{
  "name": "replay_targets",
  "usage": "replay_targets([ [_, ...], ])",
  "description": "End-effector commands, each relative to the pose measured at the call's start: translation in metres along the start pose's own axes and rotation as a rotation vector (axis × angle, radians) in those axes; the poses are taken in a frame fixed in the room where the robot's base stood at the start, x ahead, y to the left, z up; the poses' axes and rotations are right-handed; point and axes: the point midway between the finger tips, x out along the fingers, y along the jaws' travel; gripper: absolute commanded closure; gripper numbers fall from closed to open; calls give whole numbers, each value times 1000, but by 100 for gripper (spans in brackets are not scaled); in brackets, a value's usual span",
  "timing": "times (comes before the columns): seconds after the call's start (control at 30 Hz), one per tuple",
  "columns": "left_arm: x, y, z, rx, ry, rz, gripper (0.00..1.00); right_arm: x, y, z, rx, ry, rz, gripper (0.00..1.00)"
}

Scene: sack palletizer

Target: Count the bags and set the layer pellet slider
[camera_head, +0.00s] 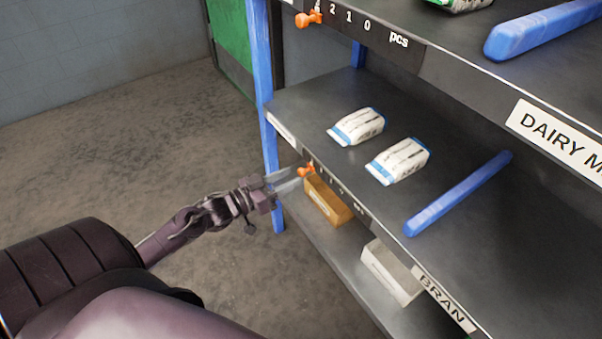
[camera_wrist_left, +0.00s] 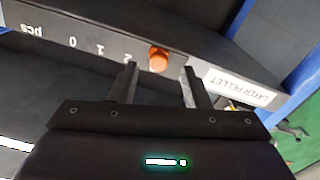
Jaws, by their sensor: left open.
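Two white bags with blue ends lie on the middle shelf's left section: one bag (camera_head: 357,126) farther back and another bag (camera_head: 398,161) nearer the blue divider. The orange slider knob (camera_head: 305,170) sits on that shelf's front edge; it also shows in the left wrist view (camera_wrist_left: 158,60), beyond the 2 end of the scale, by the LAYER PELLET label (camera_wrist_left: 240,86). My left gripper (camera_head: 293,178) is open, its fingertips (camera_wrist_left: 158,72) on either side of the knob and just short of it. I cannot tell whether they touch. My right gripper is not in view.
The upper shelf carries another orange slider (camera_head: 309,19) and a DAIRY label (camera_head: 556,136). A blue post (camera_head: 262,80) stands left. Boxes (camera_head: 327,200) sit below. The floor (camera_head: 120,140) at left is clear.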

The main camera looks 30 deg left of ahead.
Motion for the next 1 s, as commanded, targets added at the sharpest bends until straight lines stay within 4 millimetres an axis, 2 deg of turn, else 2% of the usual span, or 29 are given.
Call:
replay_targets([
  [0.1,21,0,0,1,3,0,57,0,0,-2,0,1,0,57],
  [0.3,43,-1,0,1,0,-3,57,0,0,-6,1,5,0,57],
  [0.67,49,-1,1,1,-1,-3,57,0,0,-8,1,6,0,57],
  [1.0,48,-1,1,1,-1,-4,100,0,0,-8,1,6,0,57],
])
